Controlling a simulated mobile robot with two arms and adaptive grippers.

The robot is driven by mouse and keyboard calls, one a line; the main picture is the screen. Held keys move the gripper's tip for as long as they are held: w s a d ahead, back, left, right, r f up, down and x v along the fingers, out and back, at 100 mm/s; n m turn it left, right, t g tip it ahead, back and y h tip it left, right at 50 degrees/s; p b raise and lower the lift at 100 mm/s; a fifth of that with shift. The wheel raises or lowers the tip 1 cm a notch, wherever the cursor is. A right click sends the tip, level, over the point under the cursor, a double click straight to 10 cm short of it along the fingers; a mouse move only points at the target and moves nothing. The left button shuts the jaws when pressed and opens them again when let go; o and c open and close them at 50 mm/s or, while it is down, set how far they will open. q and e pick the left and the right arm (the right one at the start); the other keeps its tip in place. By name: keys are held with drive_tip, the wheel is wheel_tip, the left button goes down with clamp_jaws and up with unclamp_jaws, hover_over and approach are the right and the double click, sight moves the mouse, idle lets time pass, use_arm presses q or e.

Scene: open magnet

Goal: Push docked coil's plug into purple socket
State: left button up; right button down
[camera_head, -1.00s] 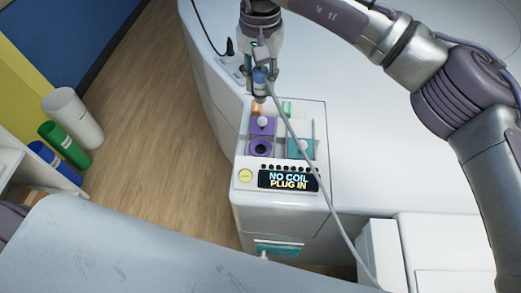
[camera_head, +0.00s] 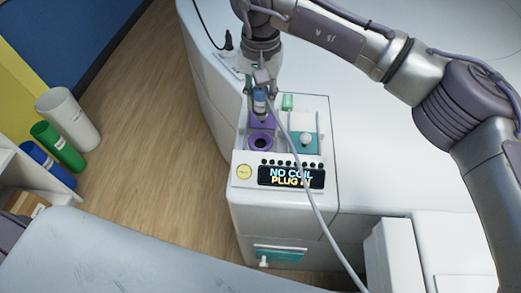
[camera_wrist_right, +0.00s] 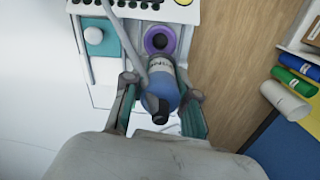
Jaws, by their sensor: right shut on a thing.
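My right gripper (camera_head: 261,104) is shut on the blue plug (camera_head: 260,101), which has a pale lettered band. In the right wrist view the blue plug (camera_wrist_right: 164,92) sits between the fingers (camera_wrist_right: 160,101). The purple socket (camera_head: 260,142), a ring with a dark hole, is on the console, just in front of the plug in the head view. In the wrist view the purple socket (camera_wrist_right: 160,39) lies beyond the plug's far end, and a gap appears between them. A grey cable (camera_head: 298,175) runs from the plug across the console. My left gripper is not in view.
A teal piece with a white knob (camera_head: 305,138) is right of the socket. A display (camera_head: 291,177) reads "NO COIL PLUG IN". A teal drawer front (camera_head: 281,256) is below. Coloured cylinders (camera_head: 58,146) stand at the left. A pale surface (camera_head: 150,250) fills the foreground.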

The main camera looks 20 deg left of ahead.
wheel_tip(320, 180, down, 7)
drive_tip(key=b, duration=0.5)
drive_tip(key=shift+f, duration=0.3)
drive_tip(key=shift+f+b, duration=0.6)
drive_tip(key=shift+f+b, duration=0.55)
drive_tip(key=shift+f, duration=0.1)
drive_tip(key=shift+f+b, duration=0.4)
drive_tip(key=shift+f, duration=0.1)
idle(0.4)
